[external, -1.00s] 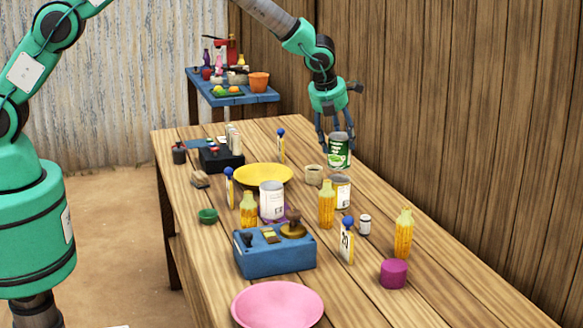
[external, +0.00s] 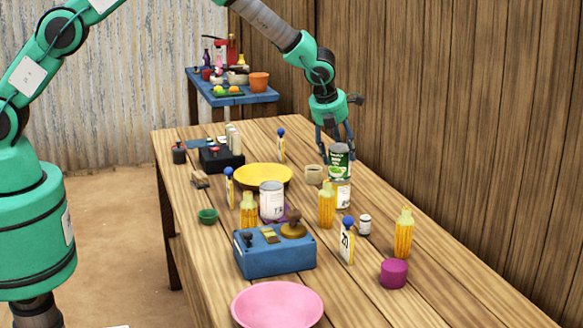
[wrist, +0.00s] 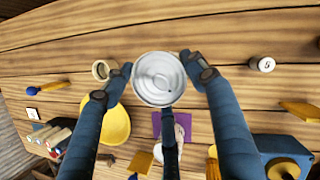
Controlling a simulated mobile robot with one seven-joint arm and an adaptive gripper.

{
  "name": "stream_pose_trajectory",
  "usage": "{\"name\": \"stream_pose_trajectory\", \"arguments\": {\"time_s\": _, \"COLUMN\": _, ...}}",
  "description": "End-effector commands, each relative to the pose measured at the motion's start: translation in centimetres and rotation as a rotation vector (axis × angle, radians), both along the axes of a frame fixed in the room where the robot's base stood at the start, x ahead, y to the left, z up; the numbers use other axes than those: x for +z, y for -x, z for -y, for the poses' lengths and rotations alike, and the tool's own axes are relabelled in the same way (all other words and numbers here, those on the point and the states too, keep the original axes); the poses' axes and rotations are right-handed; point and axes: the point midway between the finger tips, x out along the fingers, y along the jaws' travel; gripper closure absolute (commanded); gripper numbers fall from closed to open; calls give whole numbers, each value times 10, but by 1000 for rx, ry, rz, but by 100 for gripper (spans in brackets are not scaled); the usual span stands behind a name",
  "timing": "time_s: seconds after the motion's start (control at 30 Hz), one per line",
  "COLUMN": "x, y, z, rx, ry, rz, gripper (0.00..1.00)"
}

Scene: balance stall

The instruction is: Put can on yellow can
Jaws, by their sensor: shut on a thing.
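My gripper (external: 338,155) is shut on a green-labelled can (external: 339,160) and holds it upright. In the wrist view, the can's silver lid (wrist: 158,78) sits between my fingers. The yellow can (external: 341,196), with a pale yellow and white label, stands upright on the table directly below the green can in the external view. The green can covers its top. I cannot tell whether the two cans touch or a thin gap remains. In the wrist view the yellow can is hidden beneath the held can.
A beige cup (external: 313,175) stands close to the left of the yellow can. A corn-shaped bottle (external: 326,205) is in front of it and a small white jar (external: 364,224) is to the front right. A yellow bowl (external: 263,175) and a white can (external: 271,201) are further left. The table's right edge by the wall is clear.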

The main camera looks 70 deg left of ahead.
Motion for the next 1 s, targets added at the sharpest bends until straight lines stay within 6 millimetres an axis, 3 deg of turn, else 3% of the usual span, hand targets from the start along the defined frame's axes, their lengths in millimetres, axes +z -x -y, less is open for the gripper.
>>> {"name": "stream_pose_trajectory", "arguments": {"time_s": 0.23, "x": -1, "y": 0, "z": 0, "rx": 0, "ry": 0, "rz": 1, "gripper": 84}}
{"name": "stream_pose_trajectory", "arguments": {"time_s": 0.27, "x": -1, "y": 0, "z": 0, "rx": 0, "ry": 0, "rz": 0, "gripper": 38}}
{"name": "stream_pose_trajectory", "arguments": {"time_s": 0.33, "x": -1, "y": 0, "z": 0, "rx": 0, "ry": 0, "rz": 0, "gripper": 24}}
{"name": "stream_pose_trajectory", "arguments": {"time_s": 0.77, "x": 1, "y": 0, "z": 0, "rx": 0, "ry": 0, "rz": 0, "gripper": 24}}
{"name": "stream_pose_trajectory", "arguments": {"time_s": 1.0, "x": 19, "y": 5, "z": 4, "rx": 1, "ry": 0, "rz": 0, "gripper": 24}}
